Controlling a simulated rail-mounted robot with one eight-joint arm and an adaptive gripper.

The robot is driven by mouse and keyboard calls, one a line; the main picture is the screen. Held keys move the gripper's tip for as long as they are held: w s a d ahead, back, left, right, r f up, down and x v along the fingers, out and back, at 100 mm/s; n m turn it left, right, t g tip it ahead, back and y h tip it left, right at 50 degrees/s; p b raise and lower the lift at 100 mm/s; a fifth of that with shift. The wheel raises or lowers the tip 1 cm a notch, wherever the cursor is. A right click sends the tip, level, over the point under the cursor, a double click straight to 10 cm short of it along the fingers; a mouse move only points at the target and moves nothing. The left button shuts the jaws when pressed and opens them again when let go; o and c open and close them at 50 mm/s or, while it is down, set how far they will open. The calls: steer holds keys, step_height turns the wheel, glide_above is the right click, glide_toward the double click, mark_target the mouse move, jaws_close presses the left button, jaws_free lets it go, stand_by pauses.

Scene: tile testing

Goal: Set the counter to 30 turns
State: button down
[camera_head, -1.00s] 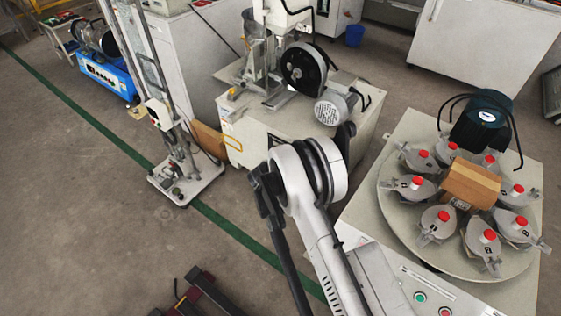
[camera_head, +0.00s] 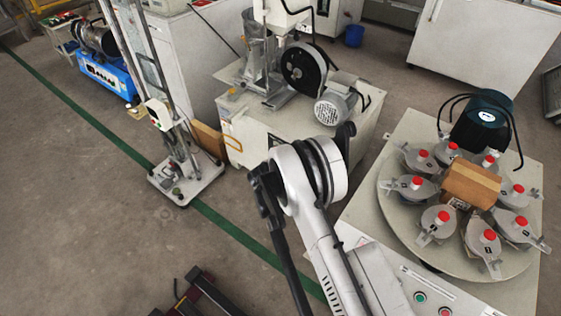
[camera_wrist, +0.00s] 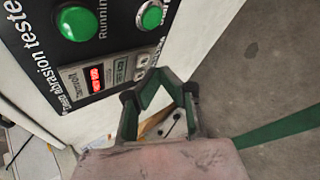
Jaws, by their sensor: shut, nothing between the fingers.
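The counter (camera_wrist: 97,77) is in the wrist view, set in a black panel (camera_wrist: 75,52) lettered "abrasion tester". It has a small lit red display and a greenish display beside it; the digits are too small to read surely. Small pale buttons (camera_wrist: 141,68) sit at its right end. My gripper (camera_wrist: 162,78) is shut and empty, its dark green fingertips close to these buttons in the picture. I cannot tell whether they touch. In the head view the counter and the gripper cannot be made out; my arm covers the middle.
Two green buttons, one at the left (camera_wrist: 77,22) and one at the right (camera_wrist: 150,15), sit above the counter. In the head view, a round table (camera_head: 400,200) with several red-knobbed holders and a cardboard box (camera_head: 470,184) stands at the right. Open floor (camera_head: 90,220) lies left.

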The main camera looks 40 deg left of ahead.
steer(key=shift+w, duration=0.15)
steer(key=shift+w, duration=0.3)
steer(key=shift+w, duration=0.35)
stand_by(0.6)
steer(key=shift+s, duration=0.8)
stand_by(0.3)
steer(key=s, duration=0.5)
stand_by(0.3)
stand_by(0.7)
